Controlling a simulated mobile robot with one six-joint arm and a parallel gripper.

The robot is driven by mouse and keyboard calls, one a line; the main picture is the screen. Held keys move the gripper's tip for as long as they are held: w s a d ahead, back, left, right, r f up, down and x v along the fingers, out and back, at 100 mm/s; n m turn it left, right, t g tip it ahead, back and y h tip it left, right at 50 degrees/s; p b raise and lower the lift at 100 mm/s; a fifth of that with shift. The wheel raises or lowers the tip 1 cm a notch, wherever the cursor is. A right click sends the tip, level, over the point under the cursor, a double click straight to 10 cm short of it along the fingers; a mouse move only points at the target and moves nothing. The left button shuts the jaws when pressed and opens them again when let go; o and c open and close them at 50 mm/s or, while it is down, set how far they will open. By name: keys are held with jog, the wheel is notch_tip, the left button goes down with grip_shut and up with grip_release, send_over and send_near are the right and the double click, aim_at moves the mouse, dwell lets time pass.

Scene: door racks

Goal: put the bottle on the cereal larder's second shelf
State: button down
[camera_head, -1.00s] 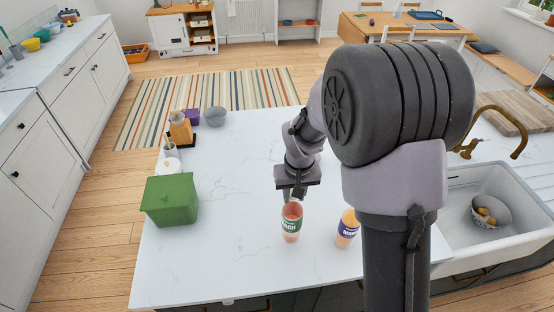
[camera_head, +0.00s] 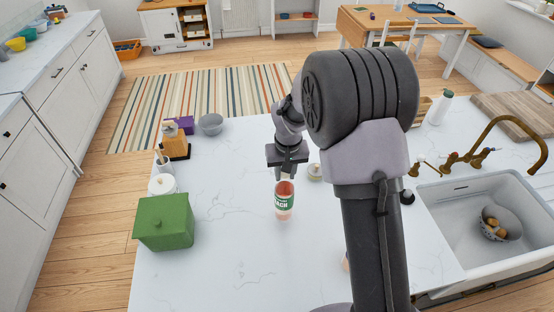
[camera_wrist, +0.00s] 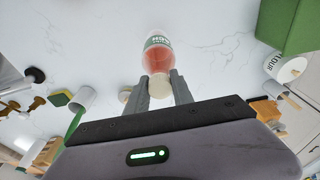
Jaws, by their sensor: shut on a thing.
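A bottle with reddish contents and a green label (camera_head: 284,201) hangs upright or nearly so under my gripper (camera_head: 287,176) in the head view. In the wrist view my gripper (camera_wrist: 162,92) has its two fingers shut on the pale cap end of the bottle (camera_wrist: 158,58). I cannot tell whether the bottle's base touches the white worktop (camera_head: 225,255). A white cabinet with open shelves (camera_head: 177,24) stands far off at the back left; I cannot tell whether it is the cereal larder.
A green box (camera_head: 163,222), a white canister (camera_head: 162,185) and a grey bowl (camera_head: 211,124) stand on the worktop's left part. A sink (camera_head: 465,235) with a brass tap (camera_head: 500,140) is at right. A striped rug (camera_head: 190,100) covers open floor beyond.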

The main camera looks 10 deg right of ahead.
jog(key=w+f+p, duration=0.2)
jog(key=w+f, duration=0.2)
jog(key=w, duration=0.6)
jog(key=shift+a+f, duration=0.35)
jog(key=shift+a, duration=0.05)
jog(key=c, duration=1.1)
grip_release()
jog(key=shift+w, duration=0.1)
